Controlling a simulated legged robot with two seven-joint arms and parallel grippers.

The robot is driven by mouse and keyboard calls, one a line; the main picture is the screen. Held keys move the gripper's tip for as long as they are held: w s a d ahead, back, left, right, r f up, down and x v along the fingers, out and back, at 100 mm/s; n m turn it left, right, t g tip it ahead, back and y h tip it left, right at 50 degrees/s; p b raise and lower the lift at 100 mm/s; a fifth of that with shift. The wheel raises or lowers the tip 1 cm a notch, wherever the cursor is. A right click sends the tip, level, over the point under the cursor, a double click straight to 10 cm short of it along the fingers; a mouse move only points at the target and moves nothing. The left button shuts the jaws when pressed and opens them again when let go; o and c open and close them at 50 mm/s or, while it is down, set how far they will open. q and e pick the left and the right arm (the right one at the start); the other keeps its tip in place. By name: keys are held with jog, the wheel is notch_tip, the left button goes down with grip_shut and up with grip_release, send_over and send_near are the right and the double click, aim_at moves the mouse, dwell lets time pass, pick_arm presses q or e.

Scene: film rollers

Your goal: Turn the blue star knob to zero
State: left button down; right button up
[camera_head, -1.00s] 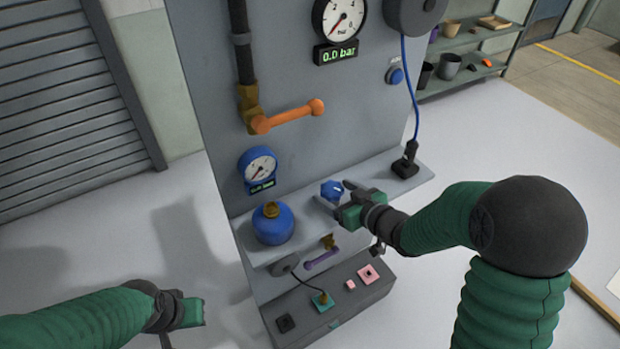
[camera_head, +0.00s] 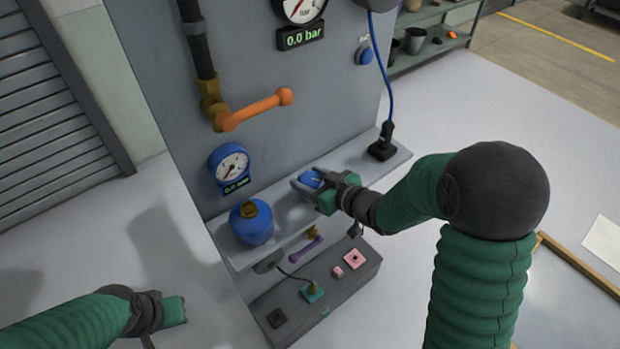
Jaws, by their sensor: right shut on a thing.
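The blue star knob (camera_head: 311,179) is on the panel's ledge, right of a blue canister. My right gripper (camera_head: 310,186) reaches in from the right and is shut on the knob, with its fingers on either side of it. The fingers hide part of the knob, and its setting is too small to read. My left gripper (camera_head: 176,311) is at the lower left, away from the panel, and its finger gap cannot be made out.
The ledge (camera_head: 385,163) also carries the blue canister (camera_head: 252,224) and a black plug (camera_head: 383,145). Above are an orange lever (camera_head: 258,110), a blue gauge (camera_head: 230,168) and a "0.0 bar" display (camera_head: 302,37). A lower box (camera_head: 355,280) has coloured sockets. The floor at left is clear.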

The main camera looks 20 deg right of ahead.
jog(key=shift+d+r+p, duration=0.1)
jog(key=shift+p, duration=0.45)
jog(key=n+g+y+p, duration=0.5)
jog(key=n+p, duration=0.1)
jog(key=p, duration=0.3)
jog(key=shift+y, duration=0.4)
jog(key=shift+n+g, duration=0.4)
jog(key=shift+n, duration=0.3)
jog(key=shift+n+g+y+p, duration=0.4)
jog(key=shift+g+p, duration=0.05)
jog(key=shift+g, duration=0.05)
jog(key=shift+f+n+g+y, duration=0.2)
jog(key=shift+n+g+y, duration=0.2)
jog(key=shift+n+g, duration=0.5)
jog(key=n+g+b, duration=0.1)
jog(key=n+g, duration=0.1)
jog(key=shift+f+g+y, duration=0.1)
jog(key=shift+g+y, duration=0.2)
jog(key=shift+n+g+b, duration=0.4)
jog(key=shift+n+g, duration=0.4)
jog(key=shift+n, duration=0.1)
jog(key=shift+c, duration=0.2)
jog(key=shift+r+g, duration=0.2)
jog(key=shift+g, duration=0.1)
